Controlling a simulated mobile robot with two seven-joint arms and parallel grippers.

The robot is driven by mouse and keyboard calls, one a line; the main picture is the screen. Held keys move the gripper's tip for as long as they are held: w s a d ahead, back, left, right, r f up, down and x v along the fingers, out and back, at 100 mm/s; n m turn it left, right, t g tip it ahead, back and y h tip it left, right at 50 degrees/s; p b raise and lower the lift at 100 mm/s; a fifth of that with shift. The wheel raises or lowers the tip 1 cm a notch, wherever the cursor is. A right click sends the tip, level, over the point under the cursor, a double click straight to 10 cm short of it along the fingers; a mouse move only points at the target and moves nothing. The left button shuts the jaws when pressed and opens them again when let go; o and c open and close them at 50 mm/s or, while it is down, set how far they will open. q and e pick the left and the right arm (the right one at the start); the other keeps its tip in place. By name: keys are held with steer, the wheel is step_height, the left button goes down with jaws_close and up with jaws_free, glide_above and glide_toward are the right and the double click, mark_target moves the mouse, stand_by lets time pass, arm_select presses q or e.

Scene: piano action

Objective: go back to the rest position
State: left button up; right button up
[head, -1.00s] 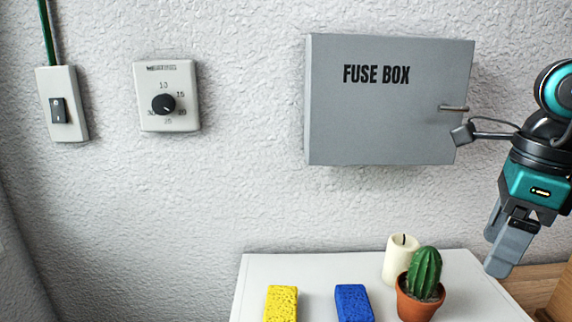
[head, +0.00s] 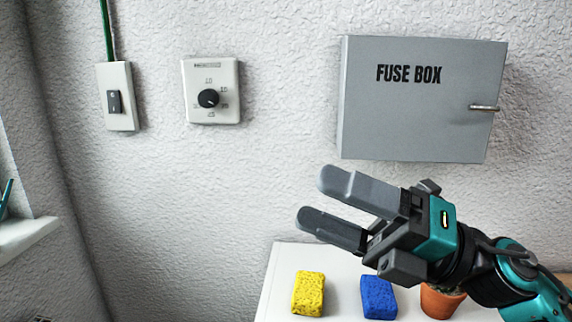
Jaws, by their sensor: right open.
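My right gripper (head: 328,200) reaches in from the lower right. Its two grey fingers are apart with nothing between them, and they point left. It is in front of the wall, below the fuse box in the picture and above the sponges. My left gripper is not in the head view. The grey fuse box (head: 415,115) hangs on the wall with its door shut and its handle (head: 484,108) at the right.
A white surface (head: 282,265) below bears a yellow sponge (head: 308,293), a blue sponge (head: 378,297) and a terracotta pot (head: 440,302), mostly hidden by my arm. A dial (head: 208,98) and a switch (head: 114,103) are on the wall. A window sill (head: 25,238) is at the left.

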steer(key=w+d+f+m+t+h, duration=0.45)
steer(key=m+t+h, duration=0.35)
steer(key=m, duration=0.6)
steer(key=w+d+f+m+t+h, duration=0.4)
steer(key=d+f+m+t+h, duration=0.35)
steer(key=m, duration=0.65)
steer(key=s+d+f+m+g+h, duration=0.25)
steer(key=s+f+m+g, duration=0.2)
steer(key=f, duration=0.45)
steer(key=s+d+f+m+g+h, duration=0.25)
steer(key=s+f+g+h, duration=0.2)
steer(key=f, duration=0.45)
steer(key=s+a+f+m+g+y, duration=0.1)
steer(key=s+f+g, duration=0.25)
steer(key=s, duration=0.35)
steer(key=s+a+f+m+g, duration=0.1)
steer(key=s+f+m+g, duration=0.15)
steer(key=s+f, duration=0.3)
steer(key=w+a+f+n+t+y, duration=0.1)
steer(key=w+a+f+t+y, duration=0.1)
steer(key=w+f+t, duration=0.4)
steer(key=shift+w+a+f, duration=0.15)
steer(key=shift+w+f, duration=0.05)
steer(key=shift+f, duration=0.7)
steer(key=shift+n+t, duration=0.25)
